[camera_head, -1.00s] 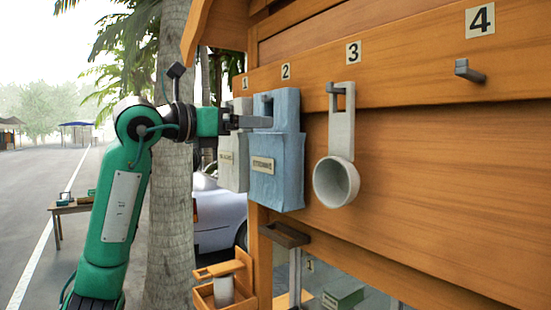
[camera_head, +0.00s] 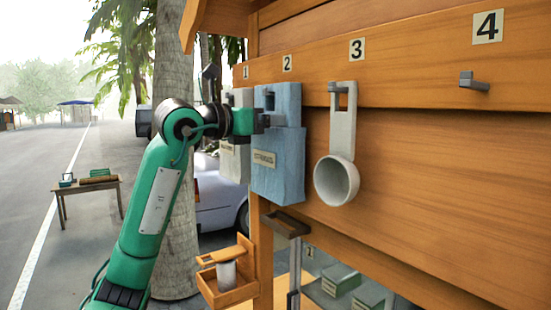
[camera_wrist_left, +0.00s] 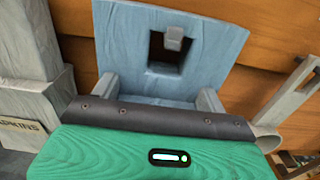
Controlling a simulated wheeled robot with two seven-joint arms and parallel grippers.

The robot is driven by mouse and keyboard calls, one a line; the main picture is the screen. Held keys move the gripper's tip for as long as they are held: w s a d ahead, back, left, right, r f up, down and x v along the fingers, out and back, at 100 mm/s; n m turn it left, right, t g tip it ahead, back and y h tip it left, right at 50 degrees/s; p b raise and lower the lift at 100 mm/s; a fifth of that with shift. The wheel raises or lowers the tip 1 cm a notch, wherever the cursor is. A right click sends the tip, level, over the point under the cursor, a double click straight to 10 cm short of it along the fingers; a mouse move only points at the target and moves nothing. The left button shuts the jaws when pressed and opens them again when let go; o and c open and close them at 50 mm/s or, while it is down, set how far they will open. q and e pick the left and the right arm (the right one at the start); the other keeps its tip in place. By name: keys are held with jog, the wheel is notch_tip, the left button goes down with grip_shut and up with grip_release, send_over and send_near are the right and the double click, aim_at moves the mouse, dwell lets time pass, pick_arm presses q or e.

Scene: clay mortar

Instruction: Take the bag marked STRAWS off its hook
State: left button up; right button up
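The blue bag (camera_head: 278,165) hangs on the wooden wall under number 2. Its small label is too blurred to read for certain. In the left wrist view the blue bag (camera_wrist_left: 125,35) fills the upper middle, and the hook (camera_wrist_left: 174,38) shows through the square hole in its upper part. My left gripper (camera_head: 268,122) is close in front of the bag, at the level below its hole. In the wrist view its two grey fingers (camera_wrist_left: 160,97) stand wide apart in front of the bag; contact cannot be told. My right gripper is not in view.
A grey bag (camera_head: 234,160) hangs close to the left under number 1; its label ends in "APKINS" in the wrist view (camera_wrist_left: 22,125). A white mug-like scoop (camera_head: 337,180) hangs right under number 3. Hook 4 (camera_head: 474,82) is empty. A wooden box (camera_head: 228,288) stands below.

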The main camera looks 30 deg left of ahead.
pick_arm(q)
jog(key=shift+w, duration=0.1)
jog(key=c, duration=1.1)
jog(key=shift+c, duration=0.9)
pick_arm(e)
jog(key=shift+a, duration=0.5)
pick_arm(q)
jog(key=shift+r, duration=0.1)
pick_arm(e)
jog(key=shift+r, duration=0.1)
